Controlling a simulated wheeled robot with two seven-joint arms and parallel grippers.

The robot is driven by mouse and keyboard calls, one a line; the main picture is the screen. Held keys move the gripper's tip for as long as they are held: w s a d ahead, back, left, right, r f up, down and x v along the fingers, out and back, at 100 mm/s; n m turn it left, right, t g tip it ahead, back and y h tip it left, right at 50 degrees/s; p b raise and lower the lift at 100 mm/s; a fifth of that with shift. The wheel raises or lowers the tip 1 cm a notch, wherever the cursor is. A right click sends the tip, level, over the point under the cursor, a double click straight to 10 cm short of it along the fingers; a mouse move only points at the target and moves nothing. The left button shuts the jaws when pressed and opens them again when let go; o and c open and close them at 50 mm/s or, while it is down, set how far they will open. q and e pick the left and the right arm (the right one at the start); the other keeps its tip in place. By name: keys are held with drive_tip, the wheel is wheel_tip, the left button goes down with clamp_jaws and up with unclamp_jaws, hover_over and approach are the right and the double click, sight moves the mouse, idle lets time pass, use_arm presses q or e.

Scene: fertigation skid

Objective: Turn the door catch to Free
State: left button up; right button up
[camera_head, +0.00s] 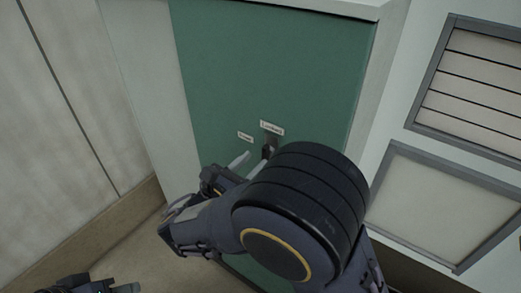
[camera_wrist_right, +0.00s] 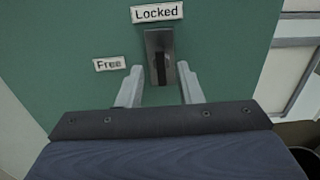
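The door catch (camera_wrist_right: 160,48) is a grey metal plate with a dark upright bar on the green door (camera_head: 270,75). The bar points up at the "Locked" label (camera_wrist_right: 157,13). The "Free" label (camera_wrist_right: 109,64) is to its lower left. In the head view the catch (camera_head: 269,141) is partly hidden by my right arm. My right gripper (camera_wrist_right: 160,80) is open, with one finger on each side of the lower catch. I cannot tell whether they touch it. A part of my left gripper (camera_head: 100,286) shows at the bottom left edge; its fingers are not clear.
The green door sits in a pale cabinet frame (camera_head: 385,75). Grey-framed panels (camera_head: 445,205) are on the right. A pale wall (camera_head: 60,110) stands at the left, with clear brown floor (camera_head: 135,245) below it.

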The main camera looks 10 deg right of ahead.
sight(264, 154)
drive_tip(key=shift+p+x, duration=0.3)
drive_tip(key=shift+x, duration=1.9)
clamp_jaws()
drive_tip(key=shift+s+d+f+m+b, duration=0.1)
drive_tip(key=shift+f+m+b, duration=0.15)
drive_tip(key=shift+m+b, duration=0.8)
drive_tip(key=shift+s+d+f+m+b, duration=0.1)
drive_tip(key=shift+s+f+m+b, duration=0.1)
drive_tip(key=shift+m+b, duration=2.7)
drive_tip(key=shift+s+d+f+m+b, duration=0.1)
drive_tip(key=shift+d+f+m+b, duration=0.1)
drive_tip(key=shift+m+b, duration=2.7)
drive_tip(key=shift+s+d+f+m+b, duration=0.1)
drive_tip(key=shift+f+m+b, duration=0.1)
drive_tip(key=shift+m+b, duration=2.65)
drive_tip(key=shift+n+b, duration=0.6)
drive_tip(key=shift+b, duration=0.1)
unclamp_jaws()
drive_tip(key=shift+r, duration=0.1)
